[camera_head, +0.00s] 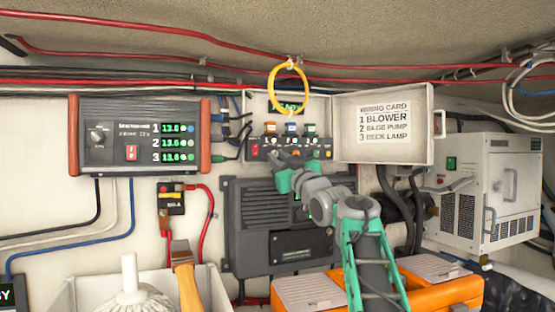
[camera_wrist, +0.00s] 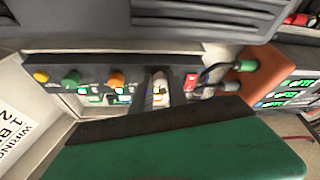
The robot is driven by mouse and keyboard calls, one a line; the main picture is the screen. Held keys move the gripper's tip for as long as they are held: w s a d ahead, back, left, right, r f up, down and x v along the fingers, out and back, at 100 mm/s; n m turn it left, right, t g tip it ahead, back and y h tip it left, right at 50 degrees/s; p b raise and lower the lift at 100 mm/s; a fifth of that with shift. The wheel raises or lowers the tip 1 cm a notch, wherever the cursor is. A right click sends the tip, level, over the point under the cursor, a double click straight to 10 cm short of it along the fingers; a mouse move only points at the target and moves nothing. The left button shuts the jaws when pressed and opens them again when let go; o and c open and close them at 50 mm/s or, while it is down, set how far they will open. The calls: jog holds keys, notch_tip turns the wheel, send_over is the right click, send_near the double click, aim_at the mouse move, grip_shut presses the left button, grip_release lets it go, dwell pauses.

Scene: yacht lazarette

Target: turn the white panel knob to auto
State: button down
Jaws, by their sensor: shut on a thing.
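The white panel knob (camera_wrist: 160,88) shows in the wrist view, partly hidden, with my gripper (camera_wrist: 154,95) at it. It sits on a dark control panel (camera_wrist: 95,68). My gripper (camera_head: 286,161) is shut on the knob, and its green and grey parts fill the lower part of the wrist view. In the head view the control panel (camera_head: 316,143) is on the back wall below the yellow ring, and my gripper covers part of its lower front. The knob's pointing direction and any auto mark are too small to read.
A red switch (camera_wrist: 190,82) is close beside the knob; orange (camera_wrist: 116,80), green (camera_wrist: 72,78) and yellow (camera_wrist: 40,76) knobs are on its other side. A yellow ring (camera_head: 288,88) hangs above the panel. A wiring card box (camera_head: 383,150) is to its right, a display unit (camera_head: 140,165) to its left.

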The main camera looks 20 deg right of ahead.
jog(key=shift+d+r+n+y+p, duration=0.15)
jog(key=shift+n+y+p, duration=0.4)
jog(key=shift+n, duration=1.15)
jog(key=shift+g+y, duration=0.3)
jog(key=shift+y, duration=0.05)
jog(key=c, duration=1.3)
grip_release()
jog(key=b+v, duration=0.4)
jog(key=v, duration=0.4)
